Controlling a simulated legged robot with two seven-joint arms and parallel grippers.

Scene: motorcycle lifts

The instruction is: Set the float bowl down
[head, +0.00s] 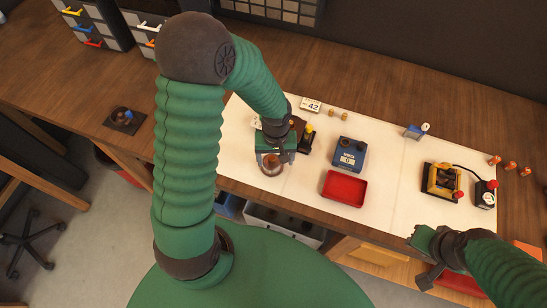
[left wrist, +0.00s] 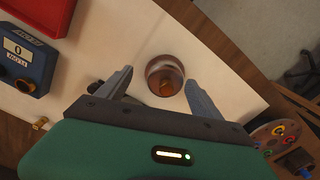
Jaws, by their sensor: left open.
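The float bowl (head: 271,168) looks like a small round cup with amber-brown contents. It stands on the white mat (head: 235,150) near the bench's front edge. My left gripper (head: 272,157) is just above it in the head view. In the left wrist view the float bowl (left wrist: 165,76) shows between and slightly beyond the two spread fingers, with gaps on both sides. The left gripper is open and holds nothing. My right gripper (head: 428,262) is at the lower right, off the bench's front edge; its finger opening is unclear.
A red tray (head: 344,188) and a blue box with dials (head: 350,154) stand right of the bowl. A dark stand with a yellow knob (head: 304,133) is close behind my left gripper. A yellow-black device (head: 442,181) is farther right.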

